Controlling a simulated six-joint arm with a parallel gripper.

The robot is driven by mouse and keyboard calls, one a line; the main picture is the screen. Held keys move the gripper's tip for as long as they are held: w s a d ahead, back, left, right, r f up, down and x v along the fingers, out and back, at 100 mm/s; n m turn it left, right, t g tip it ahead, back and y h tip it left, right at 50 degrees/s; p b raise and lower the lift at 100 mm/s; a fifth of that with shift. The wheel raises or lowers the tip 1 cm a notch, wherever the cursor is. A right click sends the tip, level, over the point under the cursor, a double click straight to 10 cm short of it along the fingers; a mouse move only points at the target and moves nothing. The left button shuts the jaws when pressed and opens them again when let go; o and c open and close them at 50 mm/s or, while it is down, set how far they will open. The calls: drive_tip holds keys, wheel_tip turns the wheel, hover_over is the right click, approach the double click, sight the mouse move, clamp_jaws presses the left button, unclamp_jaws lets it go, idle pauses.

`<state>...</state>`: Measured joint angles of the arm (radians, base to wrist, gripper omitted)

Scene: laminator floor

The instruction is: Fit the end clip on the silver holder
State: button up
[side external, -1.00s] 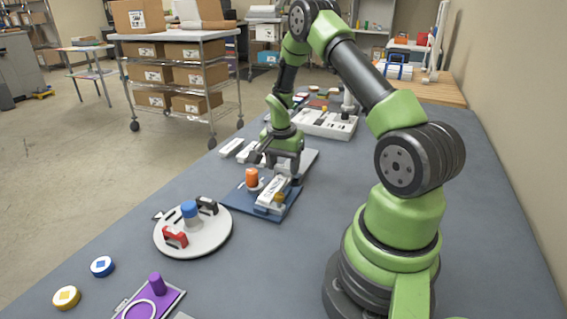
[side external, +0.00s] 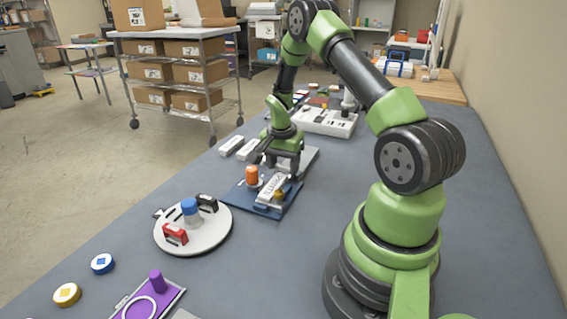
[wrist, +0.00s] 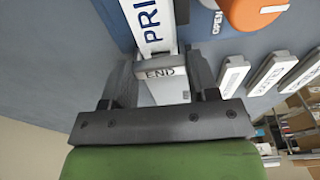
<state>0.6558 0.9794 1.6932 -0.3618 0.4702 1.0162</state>
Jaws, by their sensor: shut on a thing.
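The holder (wrist: 148,22) is a pale strip with blue letters reading PRI, running away from the clip. The clip lies across the strip's near end; I cannot tell whether it is seated or just above it. In the side view the holder (side external: 272,188) lies on a blue board (side external: 236,199), with my gripper (side external: 280,166) low at its far end. The clip is too small to make out there.
An orange knob (side external: 252,175) stands on the board left of the holder. Several white labelled blocks (side external: 231,145) lie beyond it at the left. A round white plate (side external: 213,236) with a blue-capped post is nearer. A white device (side external: 325,122) stands farther back.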

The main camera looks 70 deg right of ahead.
drive_tip(key=shift+f, duration=0.5)
idle(0.8)
drive_tip(key=o, duration=1.3)
drive_tip(key=shift+c, duration=0.2)
drive_tip(key=shift+r, duration=0.1)
drive_tip(key=shift+r, duration=3.65)
